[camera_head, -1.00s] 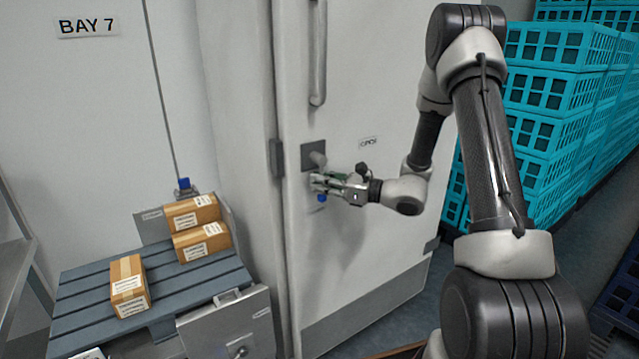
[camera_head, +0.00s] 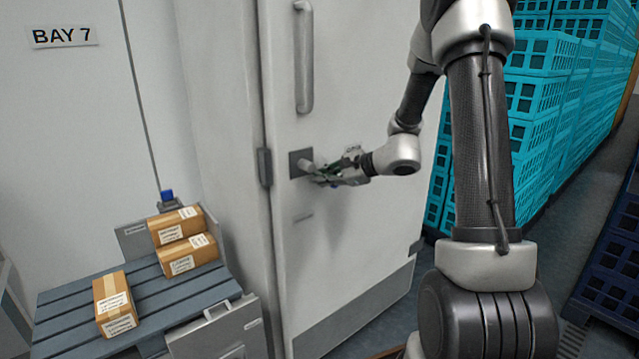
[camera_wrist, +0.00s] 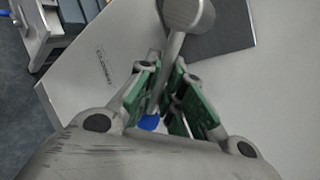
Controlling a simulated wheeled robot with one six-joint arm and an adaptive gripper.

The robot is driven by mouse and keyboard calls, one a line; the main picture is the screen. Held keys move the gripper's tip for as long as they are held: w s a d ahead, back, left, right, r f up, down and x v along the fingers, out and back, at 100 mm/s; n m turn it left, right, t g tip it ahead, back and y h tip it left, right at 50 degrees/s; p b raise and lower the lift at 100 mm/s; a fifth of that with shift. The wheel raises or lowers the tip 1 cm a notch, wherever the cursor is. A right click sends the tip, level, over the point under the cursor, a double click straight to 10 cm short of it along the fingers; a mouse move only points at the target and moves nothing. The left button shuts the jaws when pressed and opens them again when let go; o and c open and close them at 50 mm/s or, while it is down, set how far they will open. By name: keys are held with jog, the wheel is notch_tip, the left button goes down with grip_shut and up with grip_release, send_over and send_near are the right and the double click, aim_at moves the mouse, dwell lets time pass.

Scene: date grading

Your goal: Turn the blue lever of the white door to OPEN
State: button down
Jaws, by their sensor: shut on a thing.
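The lever's grey hub (camera_head: 307,167) sits on a dark square plate (camera_head: 295,158) on the white door (camera_head: 350,235). My gripper (camera_head: 326,176) is at the lever, just right of the hub. In the wrist view, the grey lever bar (camera_wrist: 172,48) runs from the round hub between the green-padded fingers (camera_wrist: 163,92), which are shut on it. The lever's blue end (camera_wrist: 150,122) shows between the fingers near the palm. In the head view, the blue end is hidden by my gripper. The OPEN label (camera_head: 352,149) is right beside my gripper, partly covered. The CLOSED label (camera_wrist: 104,66) shows in the wrist view.
A vertical handle (camera_head: 304,60) is above the lever. Boxes (camera_head: 115,305) lie on a blue-grey slatted platform (camera_head: 65,315) at left. Turquoise crates (camera_head: 535,100) are stacked at right. Clear floor lies between the crates and the dark blue crates (camera_head: 605,280).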

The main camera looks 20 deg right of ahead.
aim_at(320, 166)
jog(key=r+n+h, duration=0.1)
jog(key=d+r+n+h, duration=0.1)
jog(key=shift+w+r+n+h, duration=0.15)
jog(key=shift+n+h, duration=0.15)
jog(key=shift+h, duration=0.1)
jog(key=shift+d+r+n+t+h, duration=0.25)
jog(key=shift+r+n+t+h, duration=0.15)
jog(key=shift+r+n+h, duration=0.7)
jog(key=shift+f, duration=0.1)
jog(key=c, duration=1.5)
grip_release()
jog(key=v, duration=1.1)
jog(key=shift+s+r, duration=0.2)
jog(key=shift+s, duration=0.2)
